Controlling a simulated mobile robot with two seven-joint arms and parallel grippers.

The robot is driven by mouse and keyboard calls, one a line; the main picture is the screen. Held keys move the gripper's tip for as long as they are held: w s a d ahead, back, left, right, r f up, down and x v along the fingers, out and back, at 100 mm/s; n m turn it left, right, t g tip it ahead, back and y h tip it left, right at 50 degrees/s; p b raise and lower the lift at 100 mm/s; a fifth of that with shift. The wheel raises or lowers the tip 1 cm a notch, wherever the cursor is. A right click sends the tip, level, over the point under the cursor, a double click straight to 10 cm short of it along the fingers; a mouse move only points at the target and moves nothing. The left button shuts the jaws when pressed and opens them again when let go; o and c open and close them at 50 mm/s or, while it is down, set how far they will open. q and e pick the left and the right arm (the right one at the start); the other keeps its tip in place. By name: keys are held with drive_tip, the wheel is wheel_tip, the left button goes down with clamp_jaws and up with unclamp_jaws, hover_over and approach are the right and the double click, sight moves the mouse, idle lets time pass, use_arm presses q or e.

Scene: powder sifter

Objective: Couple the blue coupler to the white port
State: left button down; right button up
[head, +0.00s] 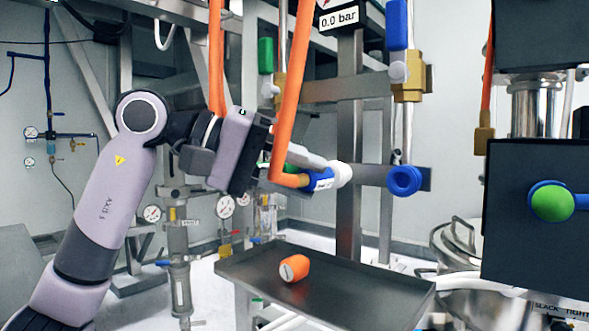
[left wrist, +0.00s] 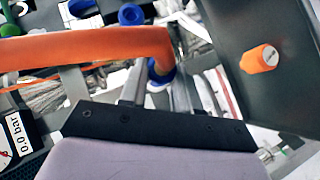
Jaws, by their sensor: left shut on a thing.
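The blue coupler (head: 318,181) is on the end of an orange hose (head: 289,95). My left gripper (head: 312,166) is shut on it, in front of the steel post. The white port (head: 343,174) shows as a round white end right at the coupler's right side. They appear to touch or overlap; I cannot tell whether they are joined. In the left wrist view the coupler (left wrist: 161,76) sits between my fingers, below the hose (left wrist: 90,46), which hides part of it. My right gripper is not in view.
A blue port (head: 404,181) is on the crossbar to the right. A dark tray (head: 365,298) below holds an orange cap (head: 294,268). A gauge label (head: 339,19) reads 0.0 bar. A black box (head: 535,265) with a green button stands at the right.

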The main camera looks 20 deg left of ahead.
use_arm(q)
drive_tip(key=shift+w, duration=0.2)
idle(0.5)
drive_tip(key=c, duration=0.7)
unclamp_jaws()
drive_tip(key=shift+d, duration=0.1)
drive_tip(key=shift+c, duration=0.2)
drive_tip(key=shift+s, duration=0.1)
